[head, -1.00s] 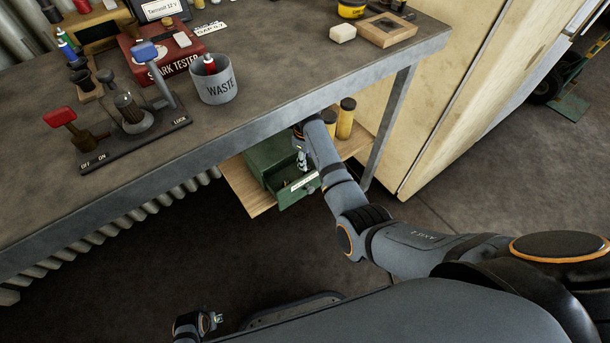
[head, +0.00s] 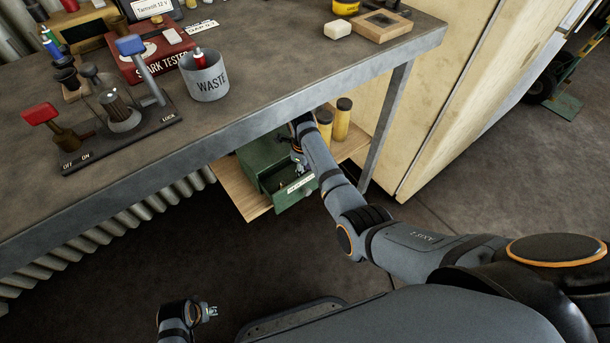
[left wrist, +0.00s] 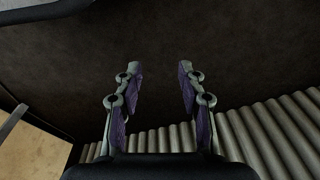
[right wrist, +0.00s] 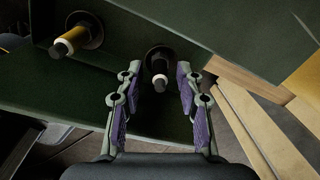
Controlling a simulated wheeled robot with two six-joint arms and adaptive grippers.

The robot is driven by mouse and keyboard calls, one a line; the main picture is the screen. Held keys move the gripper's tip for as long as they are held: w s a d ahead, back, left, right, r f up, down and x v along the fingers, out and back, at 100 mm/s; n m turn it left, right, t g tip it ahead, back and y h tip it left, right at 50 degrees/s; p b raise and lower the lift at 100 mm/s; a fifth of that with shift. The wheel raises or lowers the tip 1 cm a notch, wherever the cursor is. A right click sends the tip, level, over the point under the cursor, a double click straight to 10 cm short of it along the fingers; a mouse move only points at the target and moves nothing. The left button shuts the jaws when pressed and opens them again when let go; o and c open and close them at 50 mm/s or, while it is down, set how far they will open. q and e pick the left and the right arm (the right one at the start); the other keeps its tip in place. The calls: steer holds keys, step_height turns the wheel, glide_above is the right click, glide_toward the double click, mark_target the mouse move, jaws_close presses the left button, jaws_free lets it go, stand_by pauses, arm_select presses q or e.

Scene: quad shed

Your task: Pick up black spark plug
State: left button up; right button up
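In the right wrist view a black spark plug (right wrist: 160,60) with a pale band stands in the open green drawer (right wrist: 110,105). My right gripper (right wrist: 159,78) is open, with one finger on each side of this plug; I cannot tell whether either finger touches it. In the head view the drawer (head: 297,194) is pulled out of a green cabinet under the workbench, and my right gripper (head: 300,166) is at it, small and partly hidden by my arm. My left gripper (left wrist: 160,78) is open and empty; in the head view it is low, away from the bench (head: 211,312).
A yellow-banded plug (right wrist: 70,40) stands in the drawer to the left of the black one. The cabinet is on a wooden shelf (head: 240,190) beside yellow canisters (head: 342,118). The workbench top (head: 270,70) overhangs it, and a bench leg (head: 385,130) stands to the right.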

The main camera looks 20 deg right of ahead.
jaws_close()
